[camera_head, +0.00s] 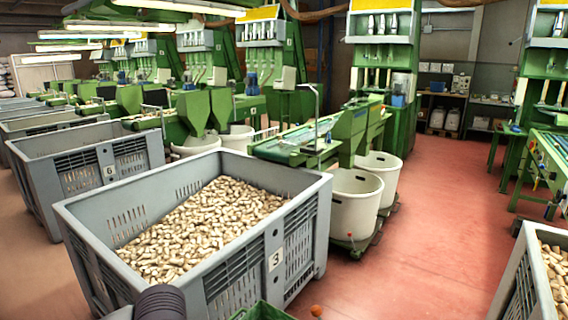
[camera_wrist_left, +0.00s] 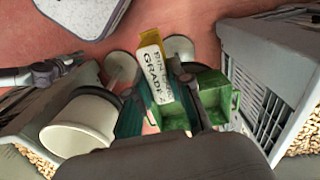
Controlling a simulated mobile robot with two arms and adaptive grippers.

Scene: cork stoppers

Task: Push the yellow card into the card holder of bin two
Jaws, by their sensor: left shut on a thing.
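My left gripper (camera_wrist_left: 160,108) is shut on a card with a white label (camera_wrist_left: 154,70) that shows the words BIN and GRADE. Yellow (camera_wrist_left: 150,38) shows along the card's top edge. The card stands up out of the fingers, whose grip on its lower end is partly hidden. The head view shows only a dark part of my arm at the bottom, not the fingers. I cannot make out bin two or its card holder for certain.
A grey bin marked 3 (camera_head: 268,228), full of corks (camera_head: 195,225), fills the head view's middle. A bin marked 6 (camera_head: 45,165) stands behind. Another cork bin (camera_head: 527,290) is at right. White tubs (camera_head: 352,205) stand beyond; red floor (camera_head: 430,235) is free between.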

